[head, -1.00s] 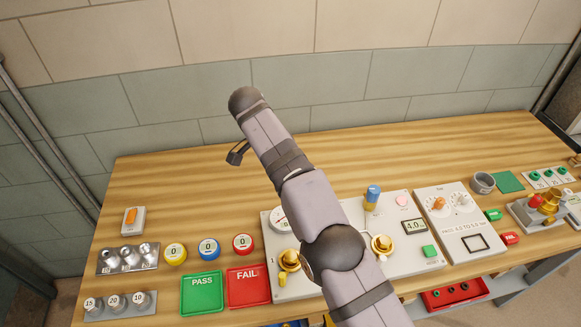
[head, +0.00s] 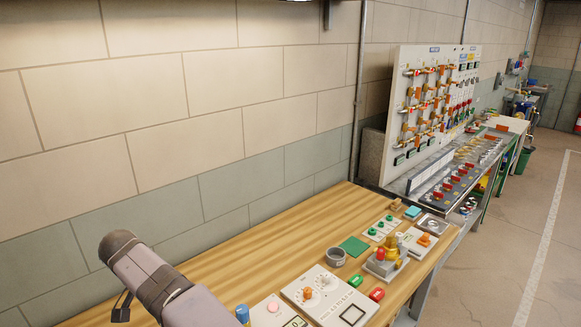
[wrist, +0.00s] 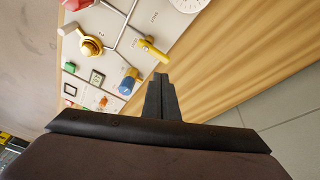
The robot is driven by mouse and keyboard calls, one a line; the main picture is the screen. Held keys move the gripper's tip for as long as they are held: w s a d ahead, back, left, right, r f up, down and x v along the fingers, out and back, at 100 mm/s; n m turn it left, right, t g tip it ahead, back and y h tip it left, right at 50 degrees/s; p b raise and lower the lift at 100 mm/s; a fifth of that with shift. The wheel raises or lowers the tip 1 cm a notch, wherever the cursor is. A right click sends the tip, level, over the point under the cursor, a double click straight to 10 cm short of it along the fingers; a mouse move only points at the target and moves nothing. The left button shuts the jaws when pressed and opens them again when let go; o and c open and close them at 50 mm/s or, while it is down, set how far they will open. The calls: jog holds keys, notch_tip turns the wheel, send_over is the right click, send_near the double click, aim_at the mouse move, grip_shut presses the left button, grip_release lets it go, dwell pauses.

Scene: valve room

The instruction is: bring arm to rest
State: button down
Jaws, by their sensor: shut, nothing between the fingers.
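My arm reaches in from the bottom left of the head view, over the left part of the wooden bench (head: 225,265). My gripper (head: 121,308) shows there only in part, as a dark shape at the left of the arm's end. In the wrist view my gripper (wrist: 161,82) has its dark fingers together with nothing between them. Beyond the fingertips lies the test panel (wrist: 115,45), with a yellow handle (wrist: 152,48), a blue knob (wrist: 129,82) and a brass fitting (wrist: 91,46). The gripper looks apart from these.
A panel with round dials (head: 325,295), a grey cup (head: 335,257), a green mat (head: 354,247) and a brass valve on a base (head: 387,257) stand on the bench. A tall valve board (head: 435,105) stands further right. The floor (head: 500,230) at the right is clear.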

jog(key=d+n+g, duration=0.2)
jog(key=d, duration=2.3)
jog(key=s+d+f+n+y, duration=0.1)
jog(key=s+d+f, duration=0.2)
jog(key=s+d, duration=0.5)
jog(key=s+d+f+g+y, duration=0.1)
jog(key=s+d+f, duration=0.3)
jog(key=s+d, duration=0.4)
jog(key=s, duration=0.3)
jog(key=shift+s+d+n, duration=0.15)
jog(key=shift+d+n, duration=0.1)
jog(key=shift+n, duration=0.15)
